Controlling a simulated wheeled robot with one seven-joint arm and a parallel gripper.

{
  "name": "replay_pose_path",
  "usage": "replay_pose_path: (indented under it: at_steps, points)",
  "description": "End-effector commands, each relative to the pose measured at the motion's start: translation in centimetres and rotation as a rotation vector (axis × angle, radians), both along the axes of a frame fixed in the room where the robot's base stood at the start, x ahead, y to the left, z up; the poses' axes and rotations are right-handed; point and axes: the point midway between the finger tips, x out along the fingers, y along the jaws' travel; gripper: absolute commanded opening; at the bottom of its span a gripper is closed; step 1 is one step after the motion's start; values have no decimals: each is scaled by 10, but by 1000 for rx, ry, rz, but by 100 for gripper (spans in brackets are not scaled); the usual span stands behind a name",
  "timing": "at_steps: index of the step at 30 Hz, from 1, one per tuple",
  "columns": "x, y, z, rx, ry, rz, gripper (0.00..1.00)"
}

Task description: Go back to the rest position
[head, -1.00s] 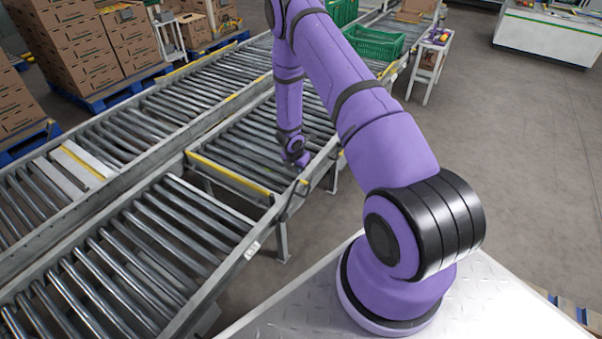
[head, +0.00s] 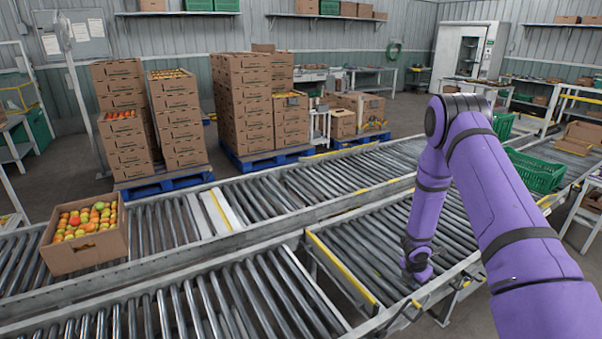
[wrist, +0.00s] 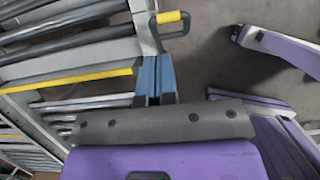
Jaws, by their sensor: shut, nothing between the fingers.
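My purple arm reaches from the lower right of the head view over the near roller conveyor (head: 355,262). My gripper (head: 418,276) hangs pointing down beside that conveyor's near side rail. Its fingers are too small and dark to make out there. In the wrist view my gripper's two blue fingers (wrist: 157,62) lie together, shut and empty. The conveyor's grey side rail and a yellow-capped handle (wrist: 170,17) show close beyond the fingertips.
Stacked cartons (head: 245,105) stand on blue pallets behind. A green crate (head: 535,170) is at right. Bare floor shows in the wrist view (wrist: 225,65).

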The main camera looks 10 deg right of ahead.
Motion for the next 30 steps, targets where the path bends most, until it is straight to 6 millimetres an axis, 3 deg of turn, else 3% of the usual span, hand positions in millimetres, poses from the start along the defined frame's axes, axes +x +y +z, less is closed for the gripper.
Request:
replay_pose_path:
  at_steps: [5,15,23,30]
  points:
    - [12,0,36,-21,-53,-63,0]
    - [28,3,151,-64,-219,-312,0]
    - [23,12,235,-67,-337,-504,0]
    - [5,24,305,-48,-434,-681,0]
